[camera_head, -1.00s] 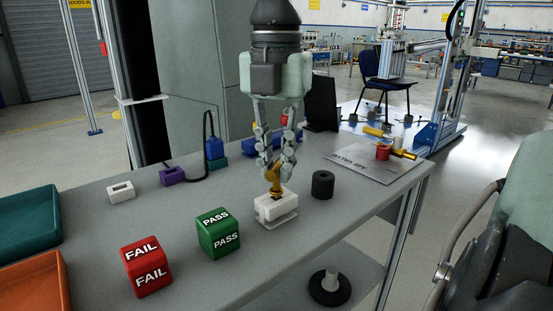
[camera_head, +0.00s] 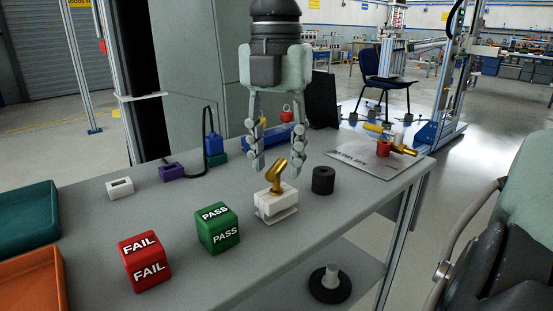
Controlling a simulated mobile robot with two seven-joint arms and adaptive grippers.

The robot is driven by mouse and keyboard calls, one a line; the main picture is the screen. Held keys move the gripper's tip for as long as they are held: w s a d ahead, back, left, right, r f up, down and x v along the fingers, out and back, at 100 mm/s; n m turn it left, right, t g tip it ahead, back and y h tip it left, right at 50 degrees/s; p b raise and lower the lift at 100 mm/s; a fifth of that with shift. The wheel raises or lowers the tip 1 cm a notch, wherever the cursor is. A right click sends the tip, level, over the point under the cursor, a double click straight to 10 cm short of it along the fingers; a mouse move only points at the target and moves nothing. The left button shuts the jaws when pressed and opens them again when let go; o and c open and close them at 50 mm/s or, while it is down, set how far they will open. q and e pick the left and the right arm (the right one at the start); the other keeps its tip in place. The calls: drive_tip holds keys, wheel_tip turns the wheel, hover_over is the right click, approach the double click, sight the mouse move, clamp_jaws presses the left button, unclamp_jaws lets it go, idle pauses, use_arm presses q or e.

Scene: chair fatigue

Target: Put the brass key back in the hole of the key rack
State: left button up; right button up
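The brass key (camera_head: 275,178) stands in the top of the small white key rack (camera_head: 276,203), its head leaning up to the right. Its lower end is hidden inside the white block, so I cannot tell how deep it sits. My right gripper (camera_head: 276,166) hangs just above and behind the rack. Its fingers are spread apart, one on each side of the key's head, and appear clear of it. My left gripper is not in view.
A black cylinder (camera_head: 323,180) stands close right of the rack. A green PASS cube (camera_head: 217,229) and a red FAIL cube (camera_head: 146,261) are at the front left. Teal (camera_head: 25,240) and orange trays (camera_head: 35,285) lie at the left edge. A blue object (camera_head: 285,136) sits behind the gripper.

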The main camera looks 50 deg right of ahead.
wheel_tip(320, 180, up, 11)
idle(0.3)
idle(0.5)
